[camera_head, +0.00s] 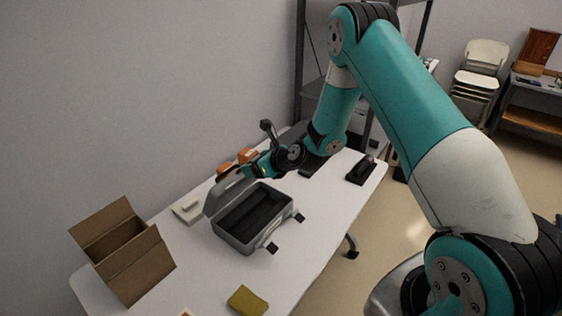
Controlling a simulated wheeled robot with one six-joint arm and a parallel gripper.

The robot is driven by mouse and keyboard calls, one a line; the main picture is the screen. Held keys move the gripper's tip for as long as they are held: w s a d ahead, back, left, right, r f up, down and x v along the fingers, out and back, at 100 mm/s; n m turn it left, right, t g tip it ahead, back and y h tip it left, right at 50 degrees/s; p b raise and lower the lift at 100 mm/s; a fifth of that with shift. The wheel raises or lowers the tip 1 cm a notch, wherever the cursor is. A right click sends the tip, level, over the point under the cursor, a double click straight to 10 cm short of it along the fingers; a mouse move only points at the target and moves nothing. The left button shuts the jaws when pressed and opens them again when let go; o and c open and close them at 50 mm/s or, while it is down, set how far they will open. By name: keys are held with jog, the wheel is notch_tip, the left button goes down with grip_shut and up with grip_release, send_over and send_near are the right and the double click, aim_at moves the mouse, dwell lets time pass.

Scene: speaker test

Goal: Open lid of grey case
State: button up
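The grey case (276,238) stands on the white table with its lid (217,197) raised and tilted back to the left. Its dark inside shows and looks empty. Two black latches hang out at its front right side. My gripper (226,174) is at the upper edge of the lid, reaching in from the right. Its fingers are small and dark here, and I cannot tell whether they touch the lid or are open or shut.
An open cardboard box (133,266) stands at the table's left end. A yellow-green cloth or sponge (247,300) lies near the front. A white object (187,209) and orange items (247,155) lie behind the case. A black tool (361,171) lies at right. Bare white table (325,218) surrounds the case's right.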

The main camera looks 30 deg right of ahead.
aim_at(234, 177)
jog(key=b+v, duration=0.3)
jog(key=v, duration=1.2)
jog(key=shift+w, duration=0.1)
